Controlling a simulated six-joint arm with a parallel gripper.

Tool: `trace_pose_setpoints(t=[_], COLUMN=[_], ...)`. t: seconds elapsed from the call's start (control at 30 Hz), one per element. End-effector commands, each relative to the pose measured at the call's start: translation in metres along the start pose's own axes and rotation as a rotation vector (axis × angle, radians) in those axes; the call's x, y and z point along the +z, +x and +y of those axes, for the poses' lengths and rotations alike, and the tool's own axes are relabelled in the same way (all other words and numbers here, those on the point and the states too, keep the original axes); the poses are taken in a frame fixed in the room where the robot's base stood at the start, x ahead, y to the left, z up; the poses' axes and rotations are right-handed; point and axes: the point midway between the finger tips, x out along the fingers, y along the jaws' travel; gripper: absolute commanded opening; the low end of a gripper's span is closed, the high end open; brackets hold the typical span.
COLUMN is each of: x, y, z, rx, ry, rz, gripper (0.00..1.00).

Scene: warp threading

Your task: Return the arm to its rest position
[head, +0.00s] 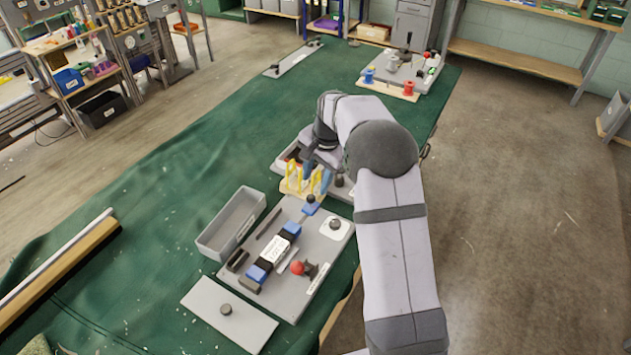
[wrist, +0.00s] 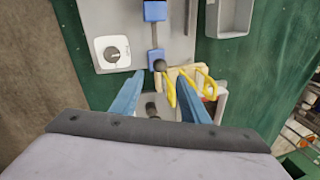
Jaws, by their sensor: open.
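My arm reaches over the green-covered table, and my gripper (wrist: 165,82) shows in the wrist view as two blue fingers spread apart with nothing held between them. In the head view the gripper is partly hidden by my wrist, close to the wooden piece with yellow loops (head: 302,182). In the wrist view the yellow loops (wrist: 186,90) appear between and beside the fingertips; I cannot tell whether the fingers touch them. A dark round knob (wrist: 159,65) lies just beyond the fingertips.
A grey board (head: 318,245) with blue blocks, a red ball knob and a white dial lies in front of the gripper. An empty grey bin (head: 231,222) and a flat plate with a knob (head: 229,315) are beside it. Spools (head: 409,88) stand on a far board. The green cloth (head: 150,190) at left is mostly clear.

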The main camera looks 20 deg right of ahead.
Motion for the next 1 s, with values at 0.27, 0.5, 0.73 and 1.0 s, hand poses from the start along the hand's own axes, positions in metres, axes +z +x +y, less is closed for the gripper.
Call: trace_pose_setpoints(t=[0.27, 0.5, 0.73, 1.0], x=[0.001, 0.02, 0.069, 0.14], y=[0.0, -0.014, -0.039, -0.058], z=[0.0, 0.017, 0.069, 0.157], rx=[0.0, 0.02, 0.069, 0.129], ry=[-0.003, -0.095, -0.332, -0.662], rz=[0.0, -0.002, -0.013, -0.045], gripper=[0.41, 0.41, 0.41, 0.41])
